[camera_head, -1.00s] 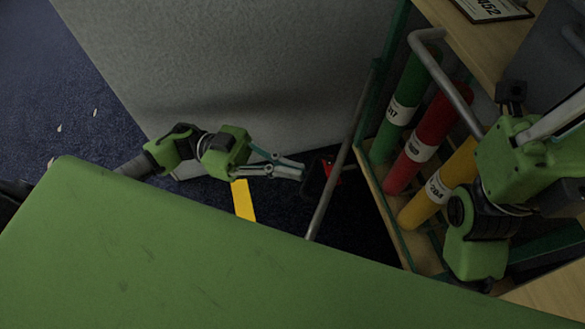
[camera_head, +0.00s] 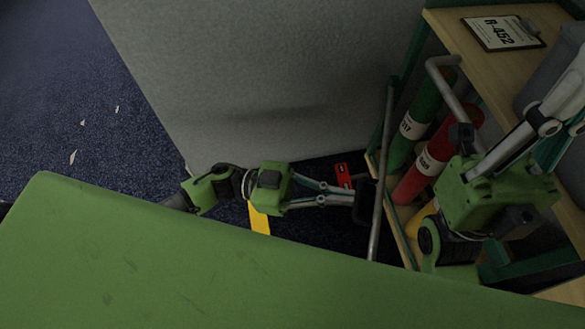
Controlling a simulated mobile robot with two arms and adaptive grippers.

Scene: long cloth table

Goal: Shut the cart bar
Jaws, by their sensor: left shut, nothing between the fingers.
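The cart bar (camera_head: 377,215) is a thin grey metal rod. It hinges near the cart's green post at the top and slants down across the cart's left side, its lower end standing out from the cart frame with a gap. My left gripper (camera_head: 366,200) is shut and empty. Its dark fingertips are at the left side of the bar, seemingly touching it. My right gripper (camera_head: 570,118) is over the cart at the right edge; its fingertips are not clearly shown.
The cart's shelf (camera_head: 398,222) holds a green cylinder (camera_head: 420,115), a red cylinder (camera_head: 432,158) and a partly hidden yellow one. A grey tube handle (camera_head: 448,88) stands above. A clipboard (camera_head: 503,33) lies on top. The green table (camera_head: 180,270) fills the front; a grey wall (camera_head: 260,80) stands behind.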

